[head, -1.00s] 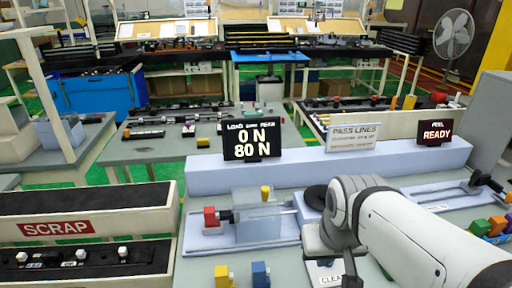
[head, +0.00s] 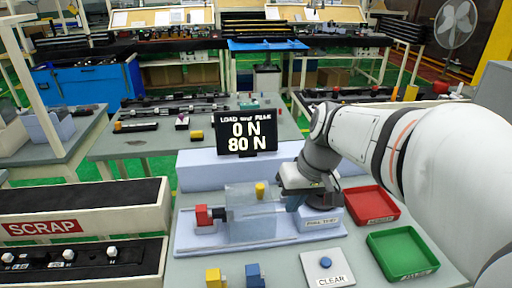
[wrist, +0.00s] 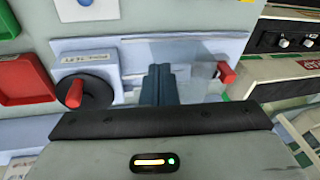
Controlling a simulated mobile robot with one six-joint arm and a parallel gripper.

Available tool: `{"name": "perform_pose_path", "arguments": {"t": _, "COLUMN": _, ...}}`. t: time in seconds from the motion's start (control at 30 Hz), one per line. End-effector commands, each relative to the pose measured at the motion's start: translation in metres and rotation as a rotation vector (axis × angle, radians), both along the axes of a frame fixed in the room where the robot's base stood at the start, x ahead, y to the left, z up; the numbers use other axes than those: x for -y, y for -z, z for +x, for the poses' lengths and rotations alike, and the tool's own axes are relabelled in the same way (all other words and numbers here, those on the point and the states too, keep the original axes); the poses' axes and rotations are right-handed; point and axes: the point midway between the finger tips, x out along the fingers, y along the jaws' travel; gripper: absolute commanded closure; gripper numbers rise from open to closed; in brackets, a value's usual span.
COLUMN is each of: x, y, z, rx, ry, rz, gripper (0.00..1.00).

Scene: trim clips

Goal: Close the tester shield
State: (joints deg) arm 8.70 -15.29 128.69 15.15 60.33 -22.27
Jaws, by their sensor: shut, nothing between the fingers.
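The tester shield (head: 250,222) is a clear box on the pale tester base (head: 200,245), with a yellow knob (head: 260,191) at its top. A red block (head: 202,215) stands at its left end. My gripper (head: 294,206) is shut and empty, pointing down just right of the shield in the head view; I cannot tell whether it touches it. In the wrist view my fingers (wrist: 158,84) cover the tester's middle. The shield (wrist: 200,78) shows faintly beside them, with the red block (wrist: 227,73) beyond. The yellow knob is not visible there.
A black handwheel with a red handle (wrist: 75,93) is close to my fingers. A load display (head: 246,138) stands behind the tester. Red (head: 370,204) and green (head: 402,252) trays and a CLEAR button (head: 325,262) lie right and in front. Scrap bins (head: 85,212) stand left.

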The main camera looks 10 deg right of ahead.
Motion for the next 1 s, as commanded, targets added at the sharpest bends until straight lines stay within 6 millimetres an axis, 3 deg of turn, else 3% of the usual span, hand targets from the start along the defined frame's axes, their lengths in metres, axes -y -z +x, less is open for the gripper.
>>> {"name": "perform_pose_path", "arguments": {"t": 0.03, "x": 0.011, "y": -0.001, "z": 0.021, "rx": -0.001, "ry": -0.019, "rz": 0.052, "gripper": 1.0}}
{"name": "perform_pose_path", "arguments": {"t": 0.2, "x": 0.045, "y": -0.013, "z": 0.077, "rx": 0.074, "ry": -0.135, "rz": 0.214, "gripper": 1.0}}
{"name": "perform_pose_path", "arguments": {"t": 0.3, "x": 0.063, "y": -0.018, "z": 0.1, "rx": 0.134, "ry": -0.188, "rz": 0.277, "gripper": 1.0}}
{"name": "perform_pose_path", "arguments": {"t": 0.47, "x": 0.078, "y": -0.022, "z": 0.118, "rx": 0.195, "ry": -0.237, "rz": 0.323, "gripper": 1.0}}
{"name": "perform_pose_path", "arguments": {"t": 0.67, "x": 0.068, "y": -0.007, "z": 0.124, "rx": 0.204, "ry": -0.249, "rz": 0.331, "gripper": 1.0}}
{"name": "perform_pose_path", "arguments": {"t": 1.0, "x": 0.028, "y": 0.05, "z": 0.141, "rx": 0.201, "ry": -0.25, "rz": 0.331, "gripper": 1.0}}
